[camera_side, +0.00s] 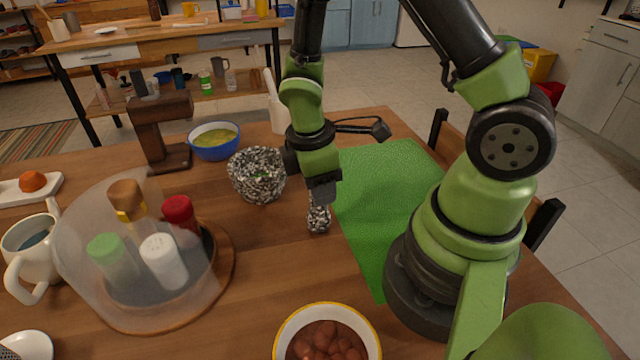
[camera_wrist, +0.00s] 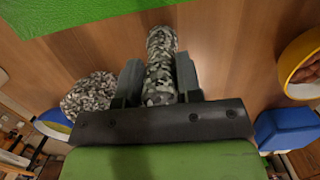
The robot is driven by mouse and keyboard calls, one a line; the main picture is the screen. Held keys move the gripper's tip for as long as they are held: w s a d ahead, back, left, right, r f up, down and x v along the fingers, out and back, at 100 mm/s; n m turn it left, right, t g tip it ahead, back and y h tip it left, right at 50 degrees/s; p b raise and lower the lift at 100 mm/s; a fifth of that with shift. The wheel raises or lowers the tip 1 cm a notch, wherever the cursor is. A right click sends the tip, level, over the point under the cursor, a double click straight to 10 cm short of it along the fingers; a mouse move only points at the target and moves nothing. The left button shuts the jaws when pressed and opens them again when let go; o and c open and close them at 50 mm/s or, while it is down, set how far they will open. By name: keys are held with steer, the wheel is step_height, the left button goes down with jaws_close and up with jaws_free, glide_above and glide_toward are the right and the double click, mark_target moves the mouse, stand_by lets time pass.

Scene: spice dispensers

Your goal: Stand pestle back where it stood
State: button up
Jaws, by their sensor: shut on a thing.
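The pestle (camera_side: 319,219) is speckled black, grey and white. My gripper (camera_side: 321,197) is shut on its upper part and points down, holding it about upright. Its lower end is at or just above the wooden table; I cannot tell whether it touches. In the wrist view the pestle (camera_wrist: 161,62) lies between the two fingers of my gripper (camera_wrist: 159,80). The matching speckled mortar (camera_side: 257,175) stands just left of the pestle, apart from it. The mortar also shows at the left of the wrist view (camera_wrist: 90,95).
A green mat (camera_side: 385,190) lies right of the pestle. A blue bowl (camera_side: 213,153) and a brown stand (camera_side: 158,130) are behind the mortar. A round wooden tray (camera_side: 222,262) with several spice dispensers is at left. A yellow-rimmed bowl (camera_side: 367,318) is in front. Bare table lies between.

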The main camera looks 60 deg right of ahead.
steer(key=shift+f, duration=0.15)
steer(key=o, duration=0.5)
steer(key=shift+f, duration=0.1)
steer(key=o, duration=0.4)
steer(key=shift+o, duration=0.2)
steer(key=r, duration=0.4)
steer(key=a+r, duration=0.1)
steer(key=r, duration=0.3)
steer(key=w+r, duration=0.1)
steer(key=r, duration=0.3)
steer(key=shift+a, duration=0.15)
steer(key=s+a+r+m+t+y, duration=0.3)
steer(key=s+r+m+t, duration=0.5)
steer(key=r+m, duration=0.4)
steer(key=shift+s+a+m, duration=0.2)
steer(key=shift+s+m, duration=0.2)
steer(key=shift+m, duration=0.2)
